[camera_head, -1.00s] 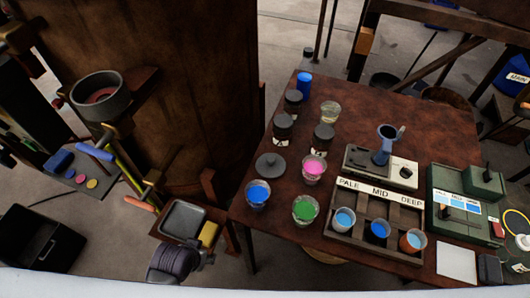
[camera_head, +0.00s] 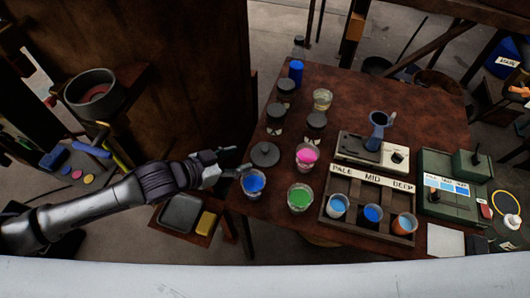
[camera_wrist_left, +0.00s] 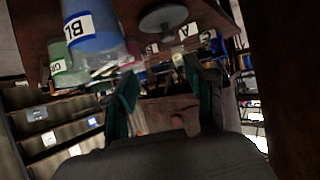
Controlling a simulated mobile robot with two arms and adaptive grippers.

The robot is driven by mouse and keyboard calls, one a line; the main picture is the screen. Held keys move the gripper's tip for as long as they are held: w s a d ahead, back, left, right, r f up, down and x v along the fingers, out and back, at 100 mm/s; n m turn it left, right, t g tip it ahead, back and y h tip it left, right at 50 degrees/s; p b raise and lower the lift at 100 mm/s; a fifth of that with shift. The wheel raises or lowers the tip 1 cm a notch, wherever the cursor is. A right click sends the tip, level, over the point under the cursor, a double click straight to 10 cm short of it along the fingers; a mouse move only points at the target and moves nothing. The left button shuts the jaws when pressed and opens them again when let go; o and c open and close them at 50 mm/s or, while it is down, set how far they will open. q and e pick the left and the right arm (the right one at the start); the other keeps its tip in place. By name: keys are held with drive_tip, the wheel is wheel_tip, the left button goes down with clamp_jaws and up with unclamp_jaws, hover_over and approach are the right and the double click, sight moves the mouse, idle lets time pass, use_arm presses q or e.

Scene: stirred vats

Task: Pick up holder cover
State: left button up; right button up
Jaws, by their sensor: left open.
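A dark grey round cover (camera_head: 265,154) with a small knob lies flat on the brown table (camera_head: 345,90), near its left edge. It looks like the holder cover. It also shows near the top of the left wrist view (camera_wrist_left: 163,17), beyond my fingers. My left gripper (camera_head: 238,170) is at the table's left edge, just left of the cover and close to the blue cup (camera_head: 253,182). In the left wrist view its two fingers (camera_wrist_left: 163,95) stand apart with nothing held between them. I cannot see my right gripper.
Dark lidded jars (camera_head: 276,115) stand behind the cover. A pink cup (camera_head: 307,155) and a green cup (camera_head: 300,197) stand to its right and front. A rack (camera_head: 372,190) labelled PALE, MID, DEEP holds cups. A grey tray (camera_head: 181,217) sits below my left arm.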

sight(264, 148)
use_arm(q)
drive_tip(key=x, duration=0.5)
drive_tip(key=w+a+x, duration=0.1)
drive_tip(key=x, duration=0.1)
drive_tip(key=shift+w+d+f+p, duration=0.2)
drive_tip(key=shift+p, duration=0.2)
drive_tip(key=shift+p+x, duration=0.55)
drive_tip(key=shift+x, duration=2.25)
drive_tip(key=shift+a+f, duration=0.15)
clamp_jaws()
